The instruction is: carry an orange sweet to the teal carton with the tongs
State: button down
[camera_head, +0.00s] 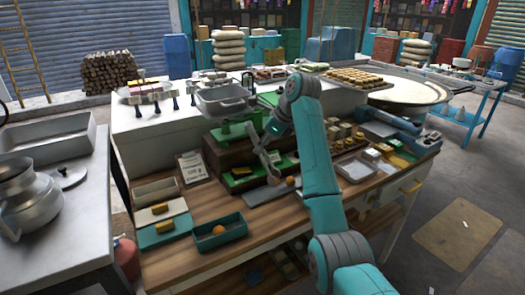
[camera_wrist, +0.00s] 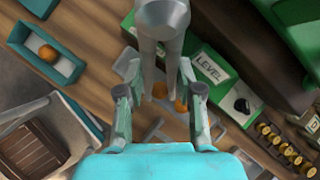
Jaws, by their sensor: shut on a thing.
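My gripper (camera_wrist: 160,100) is shut on the grey metal tongs (camera_wrist: 162,18), which also show in the head view (camera_head: 265,157) pointing down over the counter. Orange sweets (camera_wrist: 181,105) lie close to the tongs' lower ends in the wrist view, and one (camera_head: 290,181) shows right of the tongs in the head view. I cannot tell whether the tongs pinch one. The teal carton (camera_head: 237,219) stands at the counter's front, left of my arm, with an orange sweet (camera_head: 218,230) in it. The carton is at the upper left in the wrist view (camera_wrist: 72,70).
A green scale (camera_head: 236,130) and a box labelled LEVEL (camera_wrist: 208,68) stand near the tongs. A teal tray with a yellow block (camera_head: 164,226) is left of the carton. A clear tray (camera_head: 356,170) and small blocks lie to the right.

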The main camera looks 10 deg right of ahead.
jog(key=shift+r, duration=4.55)
jog(key=shift+a, duration=0.15)
